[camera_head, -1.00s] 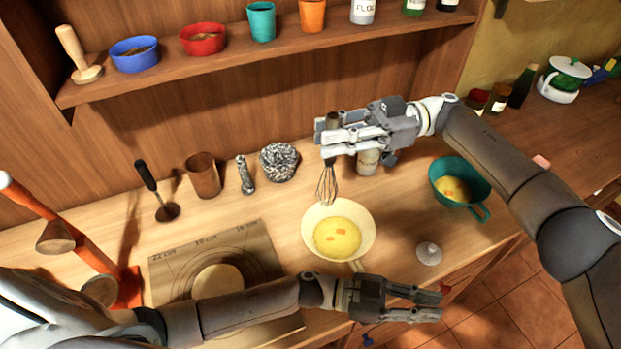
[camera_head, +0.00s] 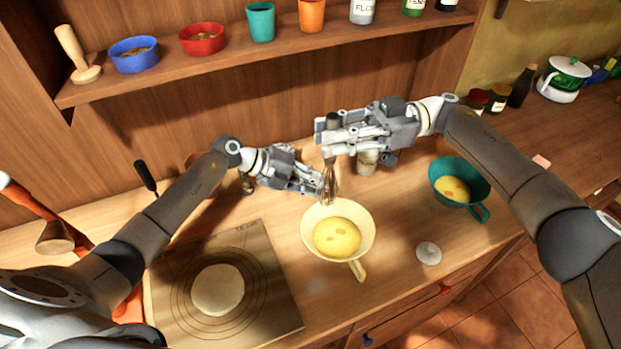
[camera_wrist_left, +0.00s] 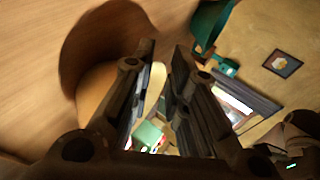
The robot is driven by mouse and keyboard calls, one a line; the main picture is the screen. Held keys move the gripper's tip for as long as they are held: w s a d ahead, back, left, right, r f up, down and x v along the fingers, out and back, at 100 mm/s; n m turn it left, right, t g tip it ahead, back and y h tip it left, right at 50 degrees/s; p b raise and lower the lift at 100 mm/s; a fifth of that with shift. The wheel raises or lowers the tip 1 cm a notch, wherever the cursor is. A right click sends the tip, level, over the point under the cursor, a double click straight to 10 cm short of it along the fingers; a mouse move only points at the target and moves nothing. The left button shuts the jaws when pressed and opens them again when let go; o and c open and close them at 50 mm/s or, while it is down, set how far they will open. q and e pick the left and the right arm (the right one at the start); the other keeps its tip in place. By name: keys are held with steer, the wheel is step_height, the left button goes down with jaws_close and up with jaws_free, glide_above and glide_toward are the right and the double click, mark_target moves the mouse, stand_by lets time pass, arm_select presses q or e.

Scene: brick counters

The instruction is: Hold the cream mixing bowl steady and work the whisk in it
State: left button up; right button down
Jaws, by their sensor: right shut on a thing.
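The cream mixing bowl (camera_head: 362,240) stands on the counter with yellow egg mixture in it, its handle pointing toward the front. My right gripper (camera_head: 323,138) is shut on the upright whisk (camera_head: 330,184), above the bowl's back rim. The whisk's lower end overlaps the left gripper's tips in the picture, so its exact height is unclear. My left gripper (camera_head: 320,186) is open and empty, just behind the bowl's back left rim, near the whisk wires.
A teal pan (camera_head: 478,199) with egg stands to the right. A marked mat (camera_head: 274,300) with dough lies at the front left. A small white piece (camera_head: 428,253) sits right of the bowl. A shelf (camera_head: 230,62) with cups runs above. My left arm hides the back left items.

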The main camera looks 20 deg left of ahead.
arm_select(q)
steer(key=w+a+r+m+g+y, duration=0.1)
steer(key=w+a+m+g+y, duration=0.15)
steer(key=a+m+y, duration=0.5)
arm_select(e)
steer(key=shift+a, duration=0.15)
arm_select(q)
steer(key=m+g+h, duration=0.2)
steer(key=m+g, duration=0.3)
glide_toward(325, 230)
steer(key=w+v, duration=0.1)
steer(key=v, duration=0.4)
arm_select(e)
steer(key=shift+d, duration=0.25)
arm_select(q)
steer(key=shift+y, duration=0.25)
steer(key=x, duration=1.2)
steer(key=shift+s+d+r, duration=0.1)
steer(key=shift+s+d, duration=0.15)
steer(key=shift+s, duration=0.05)
arm_select(e)
steer(key=shift+a, duration=0.2)
arm_select(q)
jaws_close()
